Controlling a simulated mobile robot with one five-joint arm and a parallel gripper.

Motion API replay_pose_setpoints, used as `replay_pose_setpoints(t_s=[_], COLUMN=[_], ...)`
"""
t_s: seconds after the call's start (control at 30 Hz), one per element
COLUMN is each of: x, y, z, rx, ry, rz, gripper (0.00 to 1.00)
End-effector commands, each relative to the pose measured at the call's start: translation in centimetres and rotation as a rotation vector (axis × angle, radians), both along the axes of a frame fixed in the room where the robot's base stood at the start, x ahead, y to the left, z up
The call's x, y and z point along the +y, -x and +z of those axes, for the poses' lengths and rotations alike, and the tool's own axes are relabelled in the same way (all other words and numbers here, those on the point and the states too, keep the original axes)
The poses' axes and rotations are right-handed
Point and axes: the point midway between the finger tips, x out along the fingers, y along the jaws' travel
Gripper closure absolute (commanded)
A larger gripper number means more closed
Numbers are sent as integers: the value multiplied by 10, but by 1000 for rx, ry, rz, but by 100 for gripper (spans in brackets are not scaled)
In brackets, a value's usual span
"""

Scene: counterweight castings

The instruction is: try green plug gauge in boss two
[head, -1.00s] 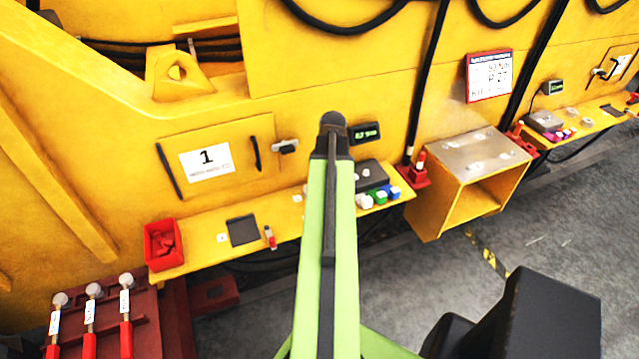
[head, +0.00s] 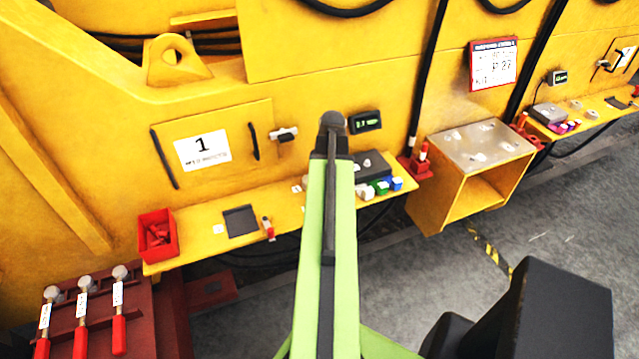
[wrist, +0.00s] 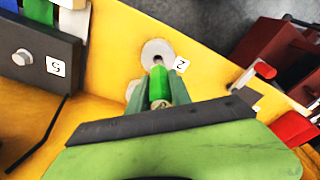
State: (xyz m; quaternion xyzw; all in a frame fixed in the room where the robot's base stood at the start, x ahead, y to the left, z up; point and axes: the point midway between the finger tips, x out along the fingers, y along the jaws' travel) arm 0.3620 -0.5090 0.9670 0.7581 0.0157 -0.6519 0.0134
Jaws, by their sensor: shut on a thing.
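In the wrist view, my gripper (wrist: 163,74) is shut on the green plug gauge (wrist: 159,88), one finger on each side of it. The gauge's far end points at boss two (wrist: 156,50), a round pale grey boss beside a white tag marked 2 (wrist: 181,64). The gauge's tip overlaps the boss's near edge; I cannot tell whether it is in the bore. In the head view, my own arm hides the gripper, the gauge and the boss.
A dark block (head: 371,164) with white, green and blue pieces stands on the yellow shelf (head: 195,240). A red bin (head: 158,237), dark pad (head: 240,221) and small red-handled tool (head: 268,229) are to the left. A yellow open box (head: 470,175) is to the right.

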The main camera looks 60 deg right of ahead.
Motion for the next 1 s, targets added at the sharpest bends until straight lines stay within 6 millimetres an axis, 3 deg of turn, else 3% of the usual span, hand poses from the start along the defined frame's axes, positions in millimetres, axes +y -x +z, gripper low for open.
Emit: replay_pose_setpoints(t_s=[1.0], x=[0], y=[1], z=[-8], rx=[0], ry=[0], rz=[-1], gripper=[100])
